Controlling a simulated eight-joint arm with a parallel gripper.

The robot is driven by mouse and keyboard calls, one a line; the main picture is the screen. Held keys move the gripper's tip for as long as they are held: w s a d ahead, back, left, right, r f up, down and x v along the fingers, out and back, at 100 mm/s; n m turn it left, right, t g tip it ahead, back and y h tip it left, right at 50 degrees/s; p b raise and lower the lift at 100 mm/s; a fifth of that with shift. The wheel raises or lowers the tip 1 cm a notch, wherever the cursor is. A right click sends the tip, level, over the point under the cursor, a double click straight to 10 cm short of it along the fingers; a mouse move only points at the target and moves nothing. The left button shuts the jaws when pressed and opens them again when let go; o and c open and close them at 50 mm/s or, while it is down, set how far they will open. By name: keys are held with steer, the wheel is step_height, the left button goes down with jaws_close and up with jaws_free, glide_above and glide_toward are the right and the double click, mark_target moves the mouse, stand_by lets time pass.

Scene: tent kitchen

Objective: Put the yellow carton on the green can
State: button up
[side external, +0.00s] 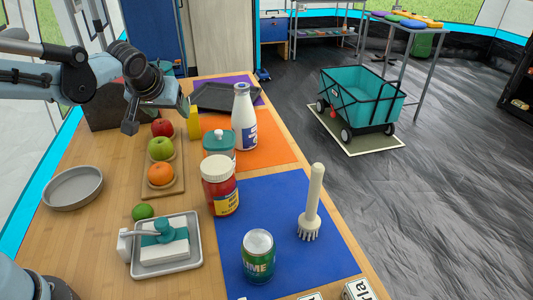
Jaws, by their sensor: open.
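The green can (258,260) stands upright on the blue mat near the front of the table, with its silver top clear. A yellow object (194,123), likely the yellow carton, shows at the left edge of the orange mat, behind the teal-lidded jar. My gripper (158,118) is open and appears empty, above the far left of the table near the apples. It is just left of the yellow object in the picture; I cannot tell the depth between them. It is far from the green can.
A red jar (220,187), teal-lidded jar (219,145) and white bottle (244,118) stand between the yellow object and the can. A fruit board (165,187), grey pan (73,187) and metal tray (190,263) lie left.

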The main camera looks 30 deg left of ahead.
mark_target(192, 117)
steer(key=shift+w+a+f+n+y, duration=0.55)
steer(key=shift+w+a+f, duration=1)
steer(key=shift+w+f, duration=0.9)
steer(key=shift+w+a+f+n+y, duration=0.4)
steer(key=shift+w+a+f+n, duration=0.3)
steer(key=shift+w+a+f, duration=1.65)
steer(key=shift+w+a+f+n+y, duration=0.6)
steer(key=shift+w+f, duration=1.25)
steer(key=shift+w, duration=1.3)
steer(key=shift+a, duration=0.2)
steer(key=c, duration=1.1)
steer(key=shift+r, duration=0.1)
